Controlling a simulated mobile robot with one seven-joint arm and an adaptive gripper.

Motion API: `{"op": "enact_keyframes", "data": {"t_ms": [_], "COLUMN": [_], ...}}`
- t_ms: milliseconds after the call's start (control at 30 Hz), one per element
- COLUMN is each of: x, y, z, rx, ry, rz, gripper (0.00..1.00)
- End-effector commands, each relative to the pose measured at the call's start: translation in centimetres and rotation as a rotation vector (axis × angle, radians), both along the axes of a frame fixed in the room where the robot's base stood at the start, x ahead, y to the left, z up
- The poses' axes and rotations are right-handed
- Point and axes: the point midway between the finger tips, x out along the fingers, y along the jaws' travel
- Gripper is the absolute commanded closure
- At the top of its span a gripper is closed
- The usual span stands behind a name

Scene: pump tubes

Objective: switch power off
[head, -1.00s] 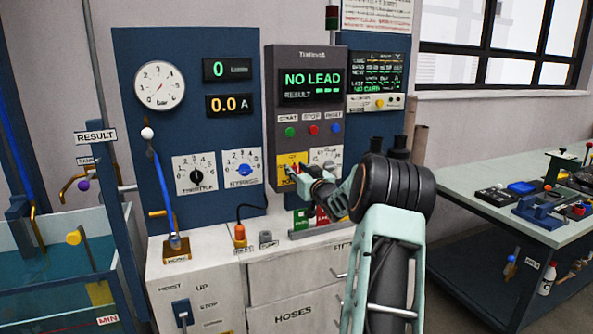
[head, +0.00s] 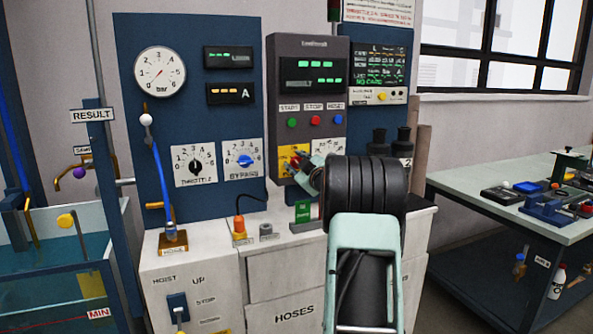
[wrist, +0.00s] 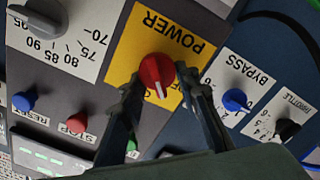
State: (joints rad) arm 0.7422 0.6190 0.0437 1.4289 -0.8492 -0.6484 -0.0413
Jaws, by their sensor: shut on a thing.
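The red power knob (wrist: 155,70) sits on a yellow plate marked POWER (wrist: 125,58), upside down in the wrist view. Its white pointer leans toward the lower edge of that view. My gripper (wrist: 158,86) is shut on the knob, one finger on each side. The other lettering on the plate is mostly hidden by knob and fingers. In the head view the yellow plate (head: 291,155) is low on the grey control unit (head: 341,120), and my wrist covers part of it. The unit's display (head: 311,73) shows only green dashes.
START, STOP and RESET buttons (head: 315,121) sit just above the plate. The bypass knob (head: 245,160) and throttle knob (head: 195,165) are to its left. Below is a white cabinet (head: 215,262) with an orange-plugged cable (head: 239,227) on top.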

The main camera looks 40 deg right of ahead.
Motion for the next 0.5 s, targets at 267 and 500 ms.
{"op": "enact_keyframes", "data": {"t_ms": [267,500], "x": [0.11,0.10], "y": [0.32,0.39], "z": [-0.72,-0.86], "rx": [-0.259,-0.473], "ry": [0.061,0.112], "rz": [0.002,0.001], "gripper": [0.95,0.95]}}
